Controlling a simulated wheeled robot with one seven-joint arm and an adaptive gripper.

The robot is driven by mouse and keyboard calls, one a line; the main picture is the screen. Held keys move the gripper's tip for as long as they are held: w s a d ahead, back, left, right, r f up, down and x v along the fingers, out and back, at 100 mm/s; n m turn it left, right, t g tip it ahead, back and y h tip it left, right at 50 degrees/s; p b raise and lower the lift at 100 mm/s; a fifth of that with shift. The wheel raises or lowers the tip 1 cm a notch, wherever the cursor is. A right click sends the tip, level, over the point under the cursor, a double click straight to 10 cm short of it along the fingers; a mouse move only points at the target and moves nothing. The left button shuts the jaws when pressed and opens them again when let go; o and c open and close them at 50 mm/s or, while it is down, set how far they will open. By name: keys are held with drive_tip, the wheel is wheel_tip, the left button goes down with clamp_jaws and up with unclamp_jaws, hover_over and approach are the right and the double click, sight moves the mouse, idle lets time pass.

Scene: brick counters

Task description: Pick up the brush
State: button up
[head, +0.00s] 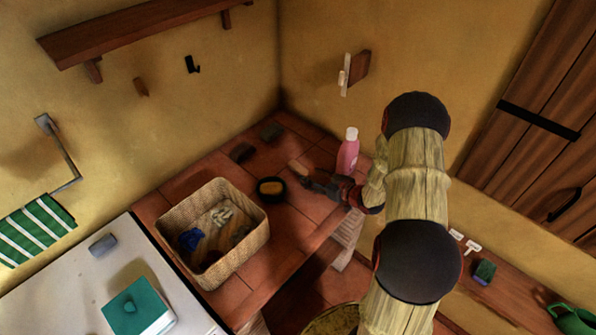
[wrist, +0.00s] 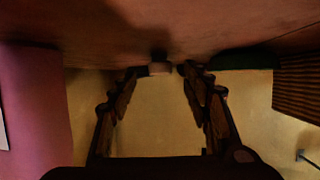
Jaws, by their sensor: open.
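The brush is probably the small tan wooden piece (head: 298,168) on the tiled counter, just beyond my fingertips; its shape is partly hidden. In the wrist view a small pale end (wrist: 160,69) with a dark part behind it shows between the fingertips, seemingly the same thing. My gripper (head: 307,180) is low over the counter, reaching in from the right. In the wrist view my gripper (wrist: 159,73) has its two fingers apart, one on each side of the pale end. I cannot tell whether either finger touches it.
A pink bottle (head: 347,156) stands close to the right of my gripper. A wicker basket (head: 208,274) holding cloths stands nearer left.

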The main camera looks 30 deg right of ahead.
sight(305, 173)
drive_tip(key=b+x, duration=0.1)
drive_tip(key=x, duration=0.3)
drive_tip(key=shift+w+a, duration=0.15)
drive_tip(key=shift+w, duration=0.2)
drive_tip(key=shift+c, duration=0.5)
drive_tip(key=c, duration=1.1)
drive_tip(key=shift+r, duration=0.1)
